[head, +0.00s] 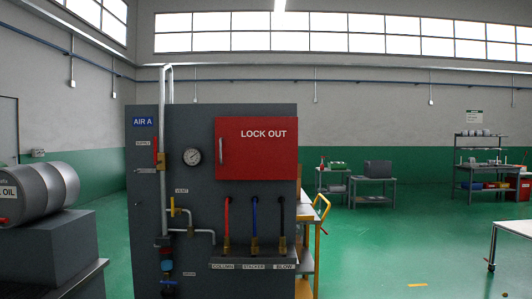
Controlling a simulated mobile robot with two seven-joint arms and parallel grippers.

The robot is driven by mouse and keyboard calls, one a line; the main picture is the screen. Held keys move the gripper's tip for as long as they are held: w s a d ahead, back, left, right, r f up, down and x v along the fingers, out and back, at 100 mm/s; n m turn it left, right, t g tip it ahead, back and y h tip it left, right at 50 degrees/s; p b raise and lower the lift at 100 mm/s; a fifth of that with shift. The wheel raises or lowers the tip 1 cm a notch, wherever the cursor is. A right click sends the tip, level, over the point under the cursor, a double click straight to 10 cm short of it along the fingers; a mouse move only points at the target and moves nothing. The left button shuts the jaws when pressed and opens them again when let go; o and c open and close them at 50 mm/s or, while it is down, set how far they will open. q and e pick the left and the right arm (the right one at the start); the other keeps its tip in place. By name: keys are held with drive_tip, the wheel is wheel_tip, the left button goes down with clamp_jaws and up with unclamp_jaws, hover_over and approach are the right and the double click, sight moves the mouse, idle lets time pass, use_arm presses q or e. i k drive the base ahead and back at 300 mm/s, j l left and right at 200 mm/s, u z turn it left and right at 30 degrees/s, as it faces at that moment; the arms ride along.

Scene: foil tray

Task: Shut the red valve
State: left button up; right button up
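The red valve handle (155,151) is on the vertical air pipe at the left of a dark grey panel. It is a slim red lever standing upright, in line with the pipe, at a brass valve body (161,163). A small label above it seems to read SUPPLY. Neither of my grippers is in view, and nothing touches the handle.
A red LOCK OUT box (257,160), gauge (192,157), yellow vent handle (172,207) and red, blue and black hoses (254,220) are on the panel. An oil drum (35,193) lies at left. Green floor (400,245) is open at right.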

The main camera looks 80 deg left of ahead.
sight(155, 162)
drive_tip(key=k+j+u, duration=0.1)
drive_tip(key=u, duration=1.25)
drive_tip(key=j+u, duration=0.45)
drive_tip(key=i+j+u, duration=0.15)
drive_tip(key=j+u, duration=0.15)
drive_tip(key=u, duration=0.2)
drive_tip(key=i+j+u, duration=0.1)
drive_tip(key=j, duration=0.3)
drive_tip(key=i+j+u, duration=0.15)
drive_tip(key=i+j, duration=0.15)
drive_tip(key=i+j+u, duration=0.1)
drive_tip(key=j, duration=0.4)
drive_tip(key=i, duration=0.1)
